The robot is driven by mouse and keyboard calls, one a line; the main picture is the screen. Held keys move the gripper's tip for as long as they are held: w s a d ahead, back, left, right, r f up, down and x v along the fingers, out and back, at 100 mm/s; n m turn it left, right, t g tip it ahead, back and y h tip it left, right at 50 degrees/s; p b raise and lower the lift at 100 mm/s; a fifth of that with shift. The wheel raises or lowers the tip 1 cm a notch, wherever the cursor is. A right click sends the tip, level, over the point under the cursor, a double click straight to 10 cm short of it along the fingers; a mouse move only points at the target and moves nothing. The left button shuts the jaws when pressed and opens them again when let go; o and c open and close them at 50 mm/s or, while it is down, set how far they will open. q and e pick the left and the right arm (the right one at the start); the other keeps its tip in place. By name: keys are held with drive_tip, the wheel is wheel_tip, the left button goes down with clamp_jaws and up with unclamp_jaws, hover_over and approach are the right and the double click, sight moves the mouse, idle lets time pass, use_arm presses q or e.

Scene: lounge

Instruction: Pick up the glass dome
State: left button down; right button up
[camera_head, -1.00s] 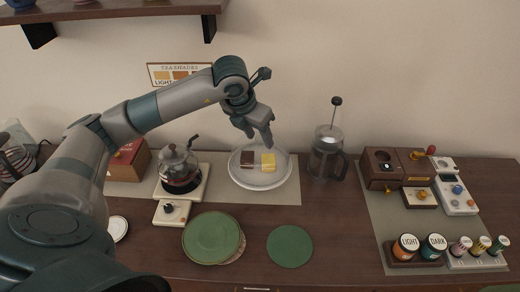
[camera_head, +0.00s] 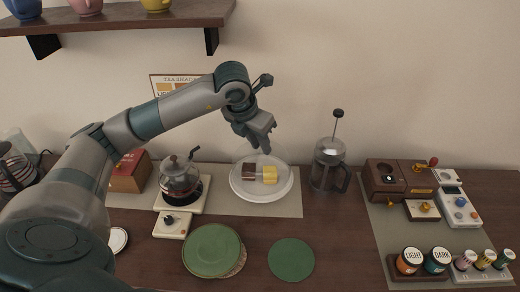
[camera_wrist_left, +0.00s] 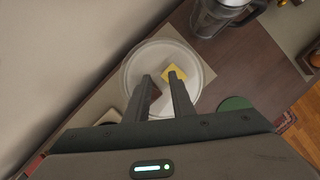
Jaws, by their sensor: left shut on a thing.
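The clear glass dome (camera_head: 282,162) is faint above the white round plate (camera_head: 262,197) at the back of the counter. A dark brown cake piece (camera_head: 249,170) and a yellow one (camera_head: 270,174) show through the glass. My left gripper (camera_head: 268,149) points down at the dome's top and is shut on it; its fingers hide the grasped part. In the left wrist view the two fingers (camera_wrist_left: 161,80) reach over the plate (camera_wrist_left: 130,72) and the yellow piece (camera_wrist_left: 174,73). I cannot tell if the dome's rim touches the plate. My right gripper is out of view.
A French press (camera_head: 328,168) stands close to the right of the plate. A glass teapot (camera_head: 180,180) on a white base stands to the left. Green discs (camera_head: 291,260) lie in front. A shelf (camera_head: 120,17) overhangs the upper left.

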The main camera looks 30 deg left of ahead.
use_arm(q)
wheel_tip(320, 180, up, 7)
drive_tip(key=shift+b, duration=1.05)
drive_tip(key=shift+r, duration=0.85)
